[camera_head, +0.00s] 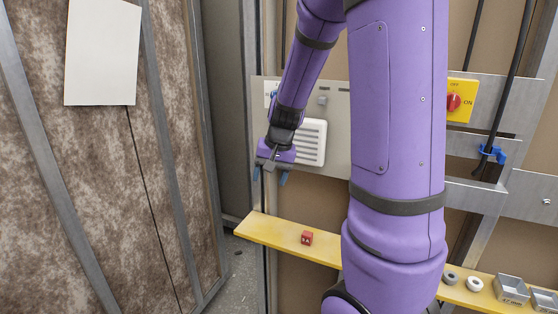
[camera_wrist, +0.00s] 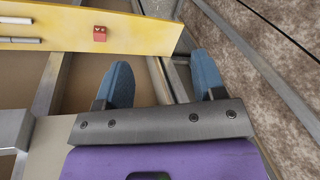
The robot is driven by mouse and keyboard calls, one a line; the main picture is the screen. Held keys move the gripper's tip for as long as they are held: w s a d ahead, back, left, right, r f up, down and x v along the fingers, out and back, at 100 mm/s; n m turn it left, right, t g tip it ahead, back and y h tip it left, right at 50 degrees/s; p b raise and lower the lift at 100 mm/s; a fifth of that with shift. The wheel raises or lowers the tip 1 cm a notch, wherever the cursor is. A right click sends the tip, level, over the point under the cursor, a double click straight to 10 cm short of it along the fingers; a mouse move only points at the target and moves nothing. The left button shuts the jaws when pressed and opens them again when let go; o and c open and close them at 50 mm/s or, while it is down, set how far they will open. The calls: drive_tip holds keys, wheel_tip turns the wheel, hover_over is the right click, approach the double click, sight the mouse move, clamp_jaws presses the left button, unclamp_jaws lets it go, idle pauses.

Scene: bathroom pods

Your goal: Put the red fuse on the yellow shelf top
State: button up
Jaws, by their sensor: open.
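The red fuse (camera_head: 307,238) is a small red block sitting on the yellow shelf top (camera_head: 275,231), toward its left end in the head view. In the wrist view the red fuse (camera_wrist: 100,33) lies near the edge of the yellow shelf (camera_wrist: 150,35). My gripper (camera_head: 270,177) is open and empty, above the shelf and to the left of the fuse in the head view. Its two blue fingertips (camera_wrist: 164,80) show apart in the wrist view, with nothing between them. My purple arm hides the middle of the shelf in the head view.
A grey panel with a white vent (camera_head: 311,142) stands behind my gripper. A red knob on a yellow plate (camera_head: 453,102) is at the right. Two round rings (camera_head: 474,284) and small metal trays (camera_head: 511,289) sit on the shelf's right part. A brown wall panel (camera_head: 100,190) stands at left.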

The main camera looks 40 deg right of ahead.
drive_tip(key=s+a+r+n+t, duration=0.1)
drive_tip(key=s+a+r+n, duration=0.3)
drive_tip(key=s+a+r, duration=0.3)
drive_tip(key=s+a+r+n+t+h, duration=0.1)
drive_tip(key=s+a+r+n, duration=0.3)
drive_tip(key=s+a+r, duration=0.3)
drive_tip(key=shift+s+a+r+t, duration=0.2)
drive_tip(key=shift+s+r+t, duration=0.4)
drive_tip(key=shift+s, duration=2.05)
drive_tip(key=shift+r, duration=0.15)
